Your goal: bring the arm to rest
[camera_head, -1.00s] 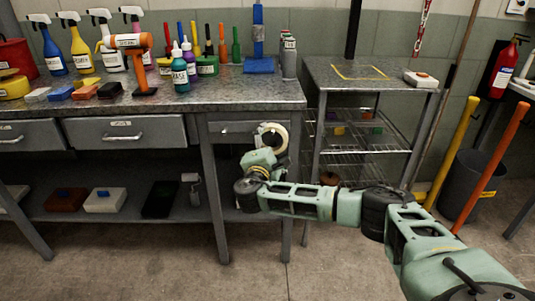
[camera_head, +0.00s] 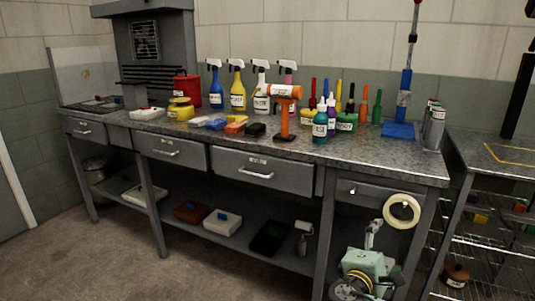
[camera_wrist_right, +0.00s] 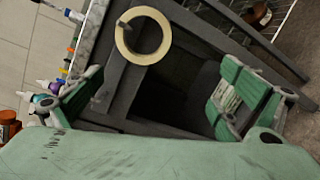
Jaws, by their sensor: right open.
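My right gripper (camera_head: 373,240) is low in the head view, in front of the right end of the workbench, below and left of a roll of tape (camera_head: 402,211). In the right wrist view its two green-padded fingers (camera_wrist_right: 160,78) stand wide apart with nothing between them. The tape roll (camera_wrist_right: 143,35) shows beyond them, apart from the fingers. Most of my right arm is below the head picture's edge. My left gripper is in neither view.
The grey workbench (camera_head: 400,163) carries spray bottles, an orange tool (camera_head: 284,105), small bottles and coloured blocks. Its lower shelf holds boxes and a paint roller (camera_head: 303,237). A wire-shelf rack (camera_head: 490,240) stands at right. The floor (camera_head: 110,260) in front is clear.

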